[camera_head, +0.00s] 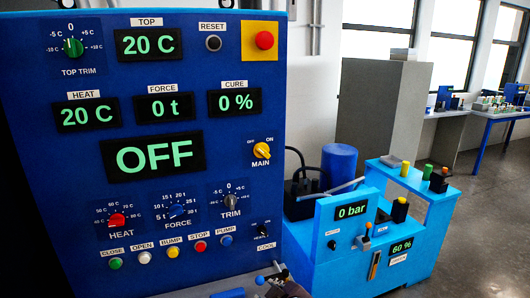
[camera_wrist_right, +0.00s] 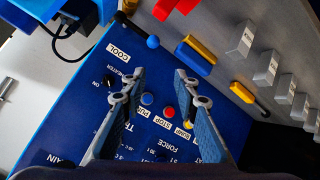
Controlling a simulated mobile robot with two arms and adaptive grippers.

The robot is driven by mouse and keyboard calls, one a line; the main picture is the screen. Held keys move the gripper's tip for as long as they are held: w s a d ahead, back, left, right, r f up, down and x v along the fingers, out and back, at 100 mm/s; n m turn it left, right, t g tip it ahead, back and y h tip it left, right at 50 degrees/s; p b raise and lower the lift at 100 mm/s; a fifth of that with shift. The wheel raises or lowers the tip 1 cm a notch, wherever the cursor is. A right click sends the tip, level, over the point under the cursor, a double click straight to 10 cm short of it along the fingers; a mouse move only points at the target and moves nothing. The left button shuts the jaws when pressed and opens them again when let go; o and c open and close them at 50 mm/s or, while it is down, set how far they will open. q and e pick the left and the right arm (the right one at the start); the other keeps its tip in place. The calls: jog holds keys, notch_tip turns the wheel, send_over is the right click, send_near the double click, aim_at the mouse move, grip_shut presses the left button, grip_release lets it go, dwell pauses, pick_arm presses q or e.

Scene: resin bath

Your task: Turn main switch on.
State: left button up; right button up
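The main switch (camera_head: 262,150) is a yellow rotary knob on the blue control panel (camera_head: 215,75), above the label MAIN and below the marks OFF and ON. Its handle appears to lean up and left, toward OFF. The large display (camera_head: 153,157) reads OFF in green. My right gripper (camera_wrist_right: 160,82) is open and empty in the right wrist view, with its fingers over the lower panel near the pump button (camera_wrist_right: 147,98) and stop button (camera_wrist_right: 169,112). In that view the MAIN label is cut at the lower left and the knob does not show. My left gripper is not in view.
The heater/cool switch (camera_wrist_right: 111,81) is near one finger of my right gripper. Several coloured push buttons and knobs surround the lower panel. A light-blue pump unit (camera_head: 335,250) stands right of the panel. Open floor (camera_head: 490,220) lies at the far right.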

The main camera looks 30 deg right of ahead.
jog(key=w+d+r+n+t+h, duration=0.1)
jog(key=w+d+r+t, duration=0.1)
jog(key=w+r, duration=0.35)
jog(key=w+d+r+t, duration=0.1)
jog(key=w+d+r, duration=0.15)
jog(key=r, duration=0.55)
jog(key=n+t+h, duration=0.1)
jog(key=t, duration=0.3)
send_near(263, 152)
jog(key=w, duration=0.1)
jog(key=p+x, duration=0.3)
jog(key=x, duration=0.3)
jog(key=shift+d+r, duration=0.1)
jog(key=shift+d, duration=0.05)
jog(key=shift+p+x, duration=0.3)
jog(key=shift+x, duration=0.45)
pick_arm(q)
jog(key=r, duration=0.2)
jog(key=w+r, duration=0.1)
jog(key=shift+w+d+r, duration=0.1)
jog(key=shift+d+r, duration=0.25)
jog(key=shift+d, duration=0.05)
pick_arm(e)
grip_shut()
